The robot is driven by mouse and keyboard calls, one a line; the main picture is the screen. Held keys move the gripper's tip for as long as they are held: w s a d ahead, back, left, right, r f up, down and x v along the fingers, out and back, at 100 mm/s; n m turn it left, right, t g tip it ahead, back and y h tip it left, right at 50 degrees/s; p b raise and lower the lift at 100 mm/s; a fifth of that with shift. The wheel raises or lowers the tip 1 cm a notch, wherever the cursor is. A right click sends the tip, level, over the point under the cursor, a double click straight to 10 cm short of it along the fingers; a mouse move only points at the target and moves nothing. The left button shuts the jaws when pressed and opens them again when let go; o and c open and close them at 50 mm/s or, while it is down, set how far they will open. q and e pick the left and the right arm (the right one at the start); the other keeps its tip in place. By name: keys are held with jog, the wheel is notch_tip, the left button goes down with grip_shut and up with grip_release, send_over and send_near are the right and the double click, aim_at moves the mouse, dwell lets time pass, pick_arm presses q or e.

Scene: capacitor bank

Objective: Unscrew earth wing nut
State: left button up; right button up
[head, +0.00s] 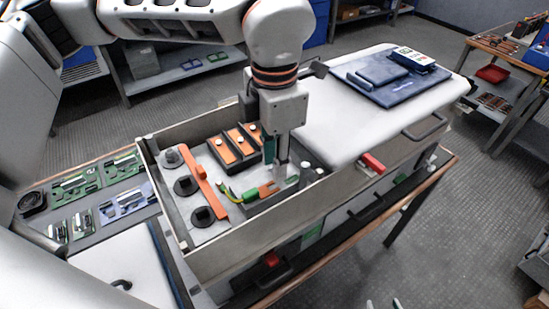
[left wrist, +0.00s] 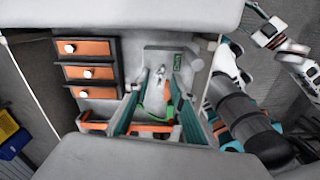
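The earth wing nut (left wrist: 161,73) is a small silver piece beside a grey bracket with a green label (left wrist: 178,62) in the left wrist view. In the head view my left gripper hides it. My left gripper (head: 281,172) points down into the open metal tray. In the left wrist view its teal-padded fingers (left wrist: 160,100) are spread, with the wing nut beyond them and nothing clearly held. A green-yellow cable (head: 229,191) and an orange piece (head: 268,190) lie beside the gripper. My right gripper (head: 383,303) shows only two separated tips at the bottom edge.
The tray wall (head: 235,250) surrounds the work area. Inside are an orange bar (head: 207,182), black round posts (head: 186,186) and orange-topped blocks (head: 238,141). A white cover (head: 335,125) carrying a blue mat (head: 388,84) lies right of the tray. Green boards (head: 75,186) lie left.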

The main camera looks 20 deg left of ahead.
pick_arm(q)
notch_tip(320, 180, up, 12)
dwell(0.6)
jog(key=shift+s, duration=0.1)
dwell(0.4)
